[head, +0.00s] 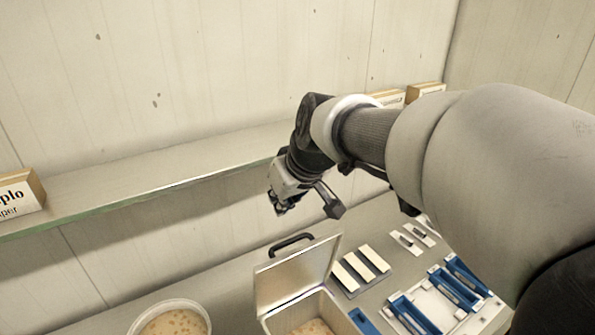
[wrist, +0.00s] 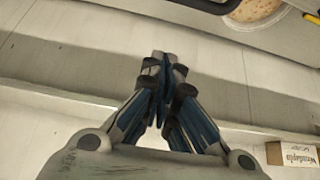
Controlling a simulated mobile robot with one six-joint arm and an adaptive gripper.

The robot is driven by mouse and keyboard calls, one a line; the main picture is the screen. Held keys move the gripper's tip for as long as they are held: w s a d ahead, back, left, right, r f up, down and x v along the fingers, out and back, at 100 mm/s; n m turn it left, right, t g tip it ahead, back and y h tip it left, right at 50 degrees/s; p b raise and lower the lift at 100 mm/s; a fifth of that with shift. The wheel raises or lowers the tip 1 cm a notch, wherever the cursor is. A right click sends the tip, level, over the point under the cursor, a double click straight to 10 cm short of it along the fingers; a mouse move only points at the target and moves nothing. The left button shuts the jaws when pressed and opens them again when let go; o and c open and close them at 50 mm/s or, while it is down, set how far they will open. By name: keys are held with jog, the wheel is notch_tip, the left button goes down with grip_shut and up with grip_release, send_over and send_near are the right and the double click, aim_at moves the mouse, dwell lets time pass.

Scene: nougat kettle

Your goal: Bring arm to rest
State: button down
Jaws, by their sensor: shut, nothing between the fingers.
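My arm reaches in from the right in the head view, above the counter and in front of the glass shelf. My gripper (head: 279,208) hangs at its end, up and behind the open metal box. In the wrist view my gripper (wrist: 163,62) has its fingertips together, with nothing between them. It touches nothing that I can see. My arm hides part of the shelf and wall.
A metal box (head: 292,281) with its lid raised stands on the counter (head: 235,285). A tub (head: 171,305) of nougat-like mass is left of it. Blue and white holders (head: 447,291) are at right. The shelf (head: 150,172) bears a labelled box (head: 20,196).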

jog(key=s+d+r, duration=0.3)
jog(key=s+r, duration=0.1)
jog(key=r, duration=0.1)
jog(key=s+d+f+m+h+b, duration=0.2)
jog(key=s+d+f+m+b, duration=0.1)
jog(key=s+d+f+b, duration=0.4)
jog(key=s+d+f+m+h+b, duration=0.2)
jog(key=s+d+f+m+b, duration=0.2)
jog(key=s+d+f+b, duration=0.4)
jog(key=s+d+f, duration=0.5)
jog(key=s+f, duration=0.3)
jog(key=f, duration=0.3)
jog(key=shift+s+m+g, duration=0.3)
jog(key=shift+s, duration=0.1)
jog(key=shift+f, duration=0.1)
